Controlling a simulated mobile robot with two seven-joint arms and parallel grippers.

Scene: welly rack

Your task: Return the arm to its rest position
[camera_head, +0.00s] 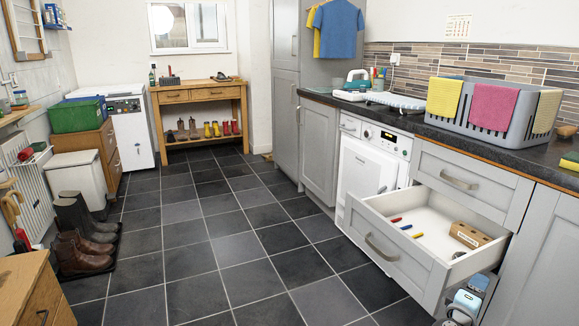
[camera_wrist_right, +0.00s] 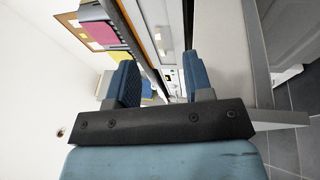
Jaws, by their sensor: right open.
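My right gripper (camera_head: 462,304) shows at the bottom right of the head view, low beside the front corner of the open drawer (camera_head: 395,258). Its two blue fingers stand apart in the right wrist view (camera_wrist_right: 160,82), with nothing held between them. The drawer partly hides my right arm in the head view. My left gripper is in neither view.
The pulled-out drawer holds several small coloured items and a wooden block with holes (camera_head: 469,234). The worktop (camera_head: 480,148) above carries a grey basket (camera_head: 486,108) hung with cloths. Boots (camera_head: 82,252) stand at the left. The tiled floor (camera_head: 220,250) between is clear.

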